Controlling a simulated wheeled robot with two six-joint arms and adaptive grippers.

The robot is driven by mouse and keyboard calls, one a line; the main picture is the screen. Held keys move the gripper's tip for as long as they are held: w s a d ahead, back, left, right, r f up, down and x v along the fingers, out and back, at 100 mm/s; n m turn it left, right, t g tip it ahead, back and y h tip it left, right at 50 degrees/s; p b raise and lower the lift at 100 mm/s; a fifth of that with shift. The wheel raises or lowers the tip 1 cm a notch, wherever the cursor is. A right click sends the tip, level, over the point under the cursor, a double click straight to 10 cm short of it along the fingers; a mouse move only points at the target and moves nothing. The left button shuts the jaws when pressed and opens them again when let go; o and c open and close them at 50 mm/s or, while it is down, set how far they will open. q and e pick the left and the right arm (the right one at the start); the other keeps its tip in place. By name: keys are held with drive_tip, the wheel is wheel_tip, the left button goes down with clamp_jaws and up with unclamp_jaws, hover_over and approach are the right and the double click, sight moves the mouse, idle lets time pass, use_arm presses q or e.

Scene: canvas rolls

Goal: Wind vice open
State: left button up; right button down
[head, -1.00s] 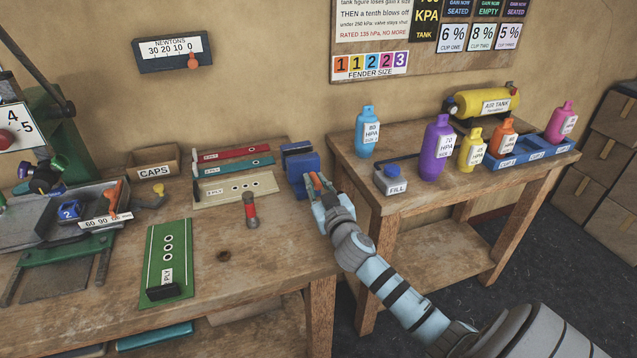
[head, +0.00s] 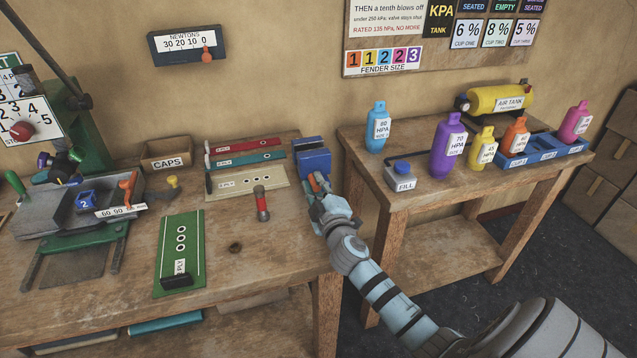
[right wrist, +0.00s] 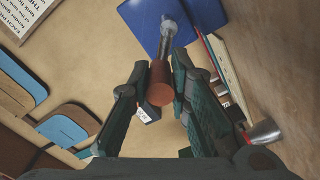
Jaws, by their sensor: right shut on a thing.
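The blue vice (head: 313,160) stands at the right end of the long wooden bench; it fills the top of the right wrist view (right wrist: 140,18). A grey metal crank (right wrist: 168,42) comes out of it and carries an orange-brown handle (right wrist: 161,82). My right gripper (head: 320,188) is at the vice's near side, shut on that handle. In the right wrist view its two dark fingers (right wrist: 160,92) stand on either side of the handle. Whether the jaw gap is opening is too small to tell. My left gripper is not in view.
Ply strips (head: 245,180) and a small red-topped tool (head: 262,203) lie left of the vice. A green ply board (head: 182,250) lies nearer. A second table (head: 420,190) with coloured bottles and a fill pot (head: 404,175) stands close on the right, across a narrow gap.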

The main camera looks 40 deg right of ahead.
drive_tip(key=shift+a+f+n, duration=0.1)
drive_tip(key=shift+f+n, duration=0.05)
drive_tip(key=shift+n, duration=0.35)
drive_tip(key=c, duration=1.5)
unclamp_jaws()
drive_tip(key=v, duration=1.2)
